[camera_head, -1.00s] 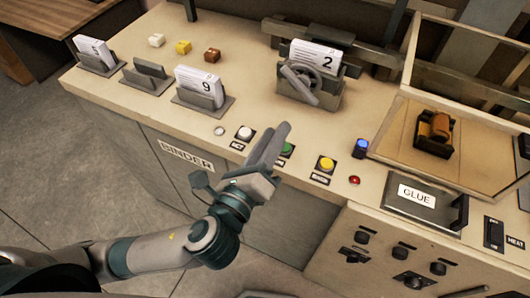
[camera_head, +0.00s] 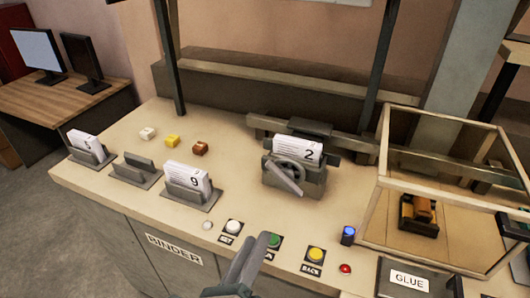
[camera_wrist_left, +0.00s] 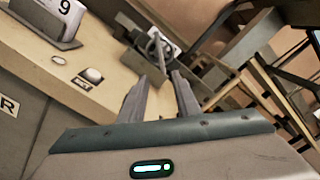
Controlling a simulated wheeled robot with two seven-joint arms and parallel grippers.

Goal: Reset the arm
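My left gripper (camera_head: 256,238) shows at the bottom middle of the head view, over the front edge of the binder bench (camera_head: 110,205), with its fingers pointing up the picture. In the left wrist view its two fingers (camera_wrist_left: 159,77) stand apart with a gap between them, and nothing is held. The green button (camera_head: 274,242) is just right of the fingertips in the head view. Whether the gripper touches the bench cannot be told. Most of the left arm is below the picture. My right gripper is not in view.
The white button (camera_head: 233,227) and yellow button (camera_head: 316,255) flank the gripper. The binding press (camera_head: 294,178) holds a card stack marked 2. A stack marked 9 (camera_head: 188,178) stands in a holder. A framed case (camera_head: 386,150) and glue box (camera_head: 408,280) are at right.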

